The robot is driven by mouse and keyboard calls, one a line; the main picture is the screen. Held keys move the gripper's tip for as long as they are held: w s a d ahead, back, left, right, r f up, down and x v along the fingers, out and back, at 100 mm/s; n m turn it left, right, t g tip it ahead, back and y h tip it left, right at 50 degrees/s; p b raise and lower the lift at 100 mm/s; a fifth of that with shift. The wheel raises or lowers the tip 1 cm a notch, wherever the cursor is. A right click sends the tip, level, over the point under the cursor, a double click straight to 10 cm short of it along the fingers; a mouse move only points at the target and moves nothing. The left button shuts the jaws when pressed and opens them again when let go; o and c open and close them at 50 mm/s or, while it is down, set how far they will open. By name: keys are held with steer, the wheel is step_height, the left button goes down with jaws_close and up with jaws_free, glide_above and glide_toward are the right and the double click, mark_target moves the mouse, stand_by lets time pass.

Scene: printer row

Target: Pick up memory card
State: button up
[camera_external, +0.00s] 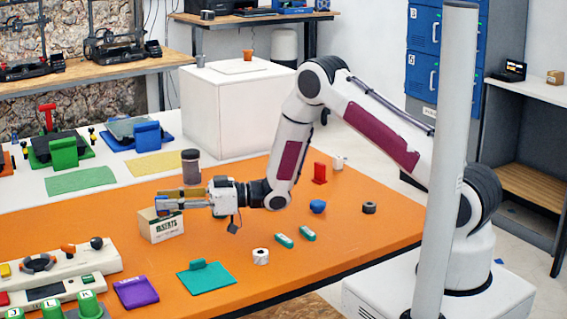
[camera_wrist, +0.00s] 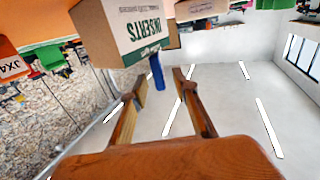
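I cannot clearly pick out a memory card in either view. A small box marked INSERTS (camera_external: 161,227) stands on the orange table; it shows upside down at the top of the wrist view (camera_wrist: 122,30). A slim blue piece (camera_wrist: 157,71) shows at the box's edge in the wrist view; I cannot tell whether it is the memory card. My gripper (camera_external: 162,199) is level, pointing left above the box. In the wrist view its two fingers (camera_wrist: 161,80) are apart, with the blue piece seen between their tips and no visible contact.
A dark jar (camera_external: 191,166) stands just behind my gripper. Two green-and-white pieces (camera_external: 295,237), a white roll (camera_external: 261,256) and a blue item (camera_external: 317,206) lie to the right. A teal tray (camera_external: 207,279) and purple tray (camera_external: 136,292) lie in front.

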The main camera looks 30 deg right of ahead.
steer(key=shift+x, duration=0.9)
jaws_close()
